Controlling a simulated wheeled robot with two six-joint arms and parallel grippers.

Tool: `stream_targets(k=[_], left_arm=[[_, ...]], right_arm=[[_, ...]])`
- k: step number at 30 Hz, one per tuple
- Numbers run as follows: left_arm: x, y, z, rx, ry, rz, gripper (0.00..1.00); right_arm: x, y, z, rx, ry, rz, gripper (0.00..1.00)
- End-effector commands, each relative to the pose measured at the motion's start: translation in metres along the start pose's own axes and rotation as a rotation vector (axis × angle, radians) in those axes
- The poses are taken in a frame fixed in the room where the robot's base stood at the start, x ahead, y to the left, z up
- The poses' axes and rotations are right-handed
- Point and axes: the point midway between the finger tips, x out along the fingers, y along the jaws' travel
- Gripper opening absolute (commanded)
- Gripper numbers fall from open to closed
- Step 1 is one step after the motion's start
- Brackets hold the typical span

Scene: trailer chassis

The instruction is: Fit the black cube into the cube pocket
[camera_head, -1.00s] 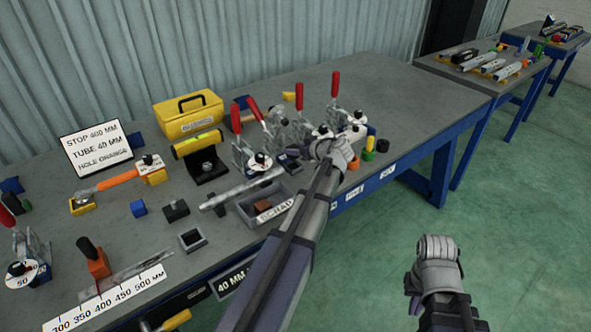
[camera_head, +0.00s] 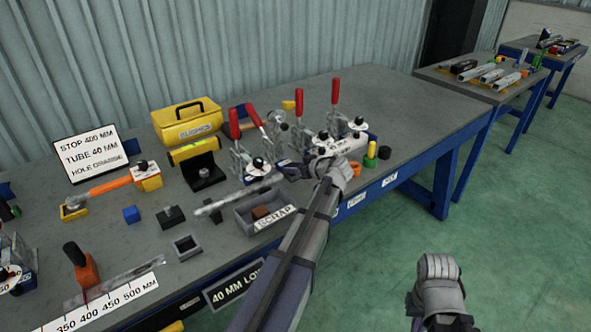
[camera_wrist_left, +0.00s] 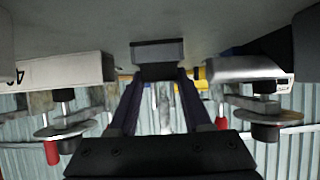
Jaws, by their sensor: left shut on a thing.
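My left gripper (camera_head: 322,164) is over the right part of the bench, beside the toggle clamps. Its arm crosses the bench's front edge. In the left wrist view its fingers close on a dark grey block (camera_wrist_left: 157,51), held at the tips. It may be the black cube, but only one face shows. In the head view the hand largely hides it. A small square grey holder with a dark opening (camera_head: 187,246), which looks like the cube pocket, sits near the front edge, well left of the gripper. My right gripper (camera_head: 438,270) hangs over the floor, its fingers unclear.
Red-handled clamps (camera_head: 335,92) stand close around the left gripper. A blue cube (camera_head: 131,214) and a dark knobbed block (camera_head: 170,217) sit behind the holder. The bench's back right is clear.

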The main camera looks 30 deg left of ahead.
Motion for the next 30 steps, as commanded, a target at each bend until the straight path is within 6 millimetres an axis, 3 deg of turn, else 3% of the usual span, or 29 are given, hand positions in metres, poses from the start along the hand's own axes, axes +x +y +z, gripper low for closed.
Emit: stream_targets(k=[2, 3, 11, 14, 30], left_arm=[[0.002, 0.0, 0.003, 0.0, 0.0, 0.0, 0.0], [0.002, 0.0, 0.003, 0.0, 0.0, 0.0, 0.5], [0.001, 0.0, 0.002, 0.0, 0.0, 0.0, 0.79], [-0.002, 0.0, -0.003, 0.0, 0.0, 0.0, 0.79], [-0.103, -0.001, -0.003, 0.002, 0.0, 0.001, 0.79]], right_arm=[[0.004, 0.0, 0.0, 0.0, 0.0, 0.0, 0.0], [0.004, 0.0, 0.0, 0.0, 0.0, 0.0, 0.0], [0.002, 0.0, 0.0, 0.0, 0.0, 0.0, 0.0], [-0.004, 0.0, 0.0, 0.0, 0.0, 0.0, 0.0], [-0.052, 0.005, 0.003, 0.0, 0.0, 0.0, 0.0]])
